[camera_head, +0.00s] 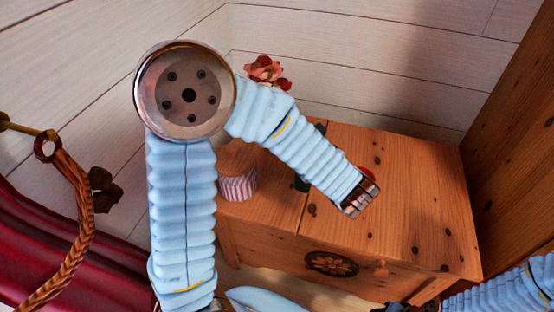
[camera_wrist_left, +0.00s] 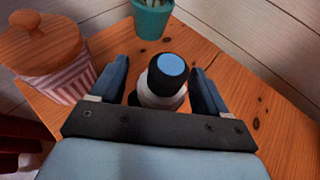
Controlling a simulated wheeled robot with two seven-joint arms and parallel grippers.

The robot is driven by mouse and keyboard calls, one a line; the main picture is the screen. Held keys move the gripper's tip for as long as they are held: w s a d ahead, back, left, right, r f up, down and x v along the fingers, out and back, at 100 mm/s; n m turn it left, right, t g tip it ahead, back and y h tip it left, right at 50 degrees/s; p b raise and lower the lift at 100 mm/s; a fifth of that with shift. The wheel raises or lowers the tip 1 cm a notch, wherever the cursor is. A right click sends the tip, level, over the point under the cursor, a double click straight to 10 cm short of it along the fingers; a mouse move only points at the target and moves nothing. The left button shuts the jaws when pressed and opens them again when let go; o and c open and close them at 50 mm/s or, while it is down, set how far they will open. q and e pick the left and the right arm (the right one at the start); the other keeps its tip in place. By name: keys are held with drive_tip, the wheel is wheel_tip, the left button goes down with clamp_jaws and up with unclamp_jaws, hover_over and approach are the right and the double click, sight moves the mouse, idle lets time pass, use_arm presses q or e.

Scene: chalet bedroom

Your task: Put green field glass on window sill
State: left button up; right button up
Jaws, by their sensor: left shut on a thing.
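The field glass (camera_wrist_left: 168,68) stands between the fingers of my left gripper (camera_wrist_left: 159,66) in the left wrist view. It shows a black rim around a blue lens, with a pale grey part below; no green is plain on it. The gripper is shut on it, just over the wooden chest top (camera_wrist_left: 282,135). I cannot tell whether the glass touches the wood. No window sill is in view.
A striped jar with a wooden lid (camera_head: 238,172) stands on the chest (camera_head: 420,200). A teal plant pot (camera_wrist_left: 152,18) is behind the glass in the wrist view. Red flowers (camera_head: 265,70) show behind my arm. The chest's right part is clear. A wooden panel (camera_head: 515,130) rises at right.

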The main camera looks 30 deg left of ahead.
use_arm(q)
drive_tip(key=shift+s+d+f+n+g+y, duration=0.15)
drive_tip(key=shift+s+n+g+y, duration=0.1)
drive_tip(key=shift+s, duration=0.15)
drive_tip(key=shift+s+d+f+n+g+y, duration=0.1)
drive_tip(key=shift+s+n+g+y, duration=0.05)
drive_tip(key=shift+s+n+g, duration=0.15)
drive_tip(key=shift+s+a+r, duration=0.1)
drive_tip(key=shift+s+a, duration=0.05)
drive_tip(key=shift+s, duration=0.2)
drive_tip(key=w+a, duration=0.4)
drive_tip(key=a, duration=0.3)
drive_tip(key=w+a+f, duration=0.1)
drive_tip(key=w+a, duration=0.4)
drive_tip(key=a, duration=0.3)
drive_tip(key=shift+f, duration=0.2)
drive_tip(key=shift+f+n, duration=0.1)
drive_tip(key=shift+n, duration=0.15)
drive_tip(key=shift+f, duration=0.2)
drive_tip(key=o, duration=1.7)
drive_tip(key=shift+s+r, duration=0.1)
